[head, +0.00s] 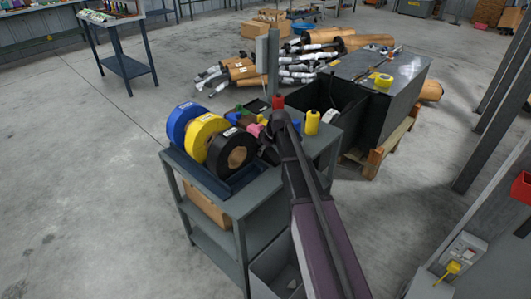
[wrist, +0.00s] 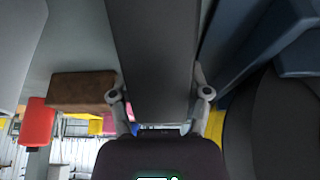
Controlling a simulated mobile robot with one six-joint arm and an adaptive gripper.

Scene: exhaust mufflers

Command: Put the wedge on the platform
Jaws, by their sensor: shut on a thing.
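My gripper (wrist: 160,95) is shut on a long dark grey block, which looks like the wedge (wrist: 152,50). It sits between both fingers and runs up out of the wrist view. In the head view my gripper (head: 270,143) is over the back part of the grey cart (head: 243,203), mostly hidden by my arm, and the held block cannot be made out. I cannot tell for sure which surface is the platform.
Blue (head: 183,117), yellow (head: 203,130) and black (head: 234,153) tape rolls stand upright in a blue tray on the cart, left of my gripper. A yellow bottle (head: 312,123) stands right of it. A dark grey box (head: 395,100) on a wooden pallet stands behind right.

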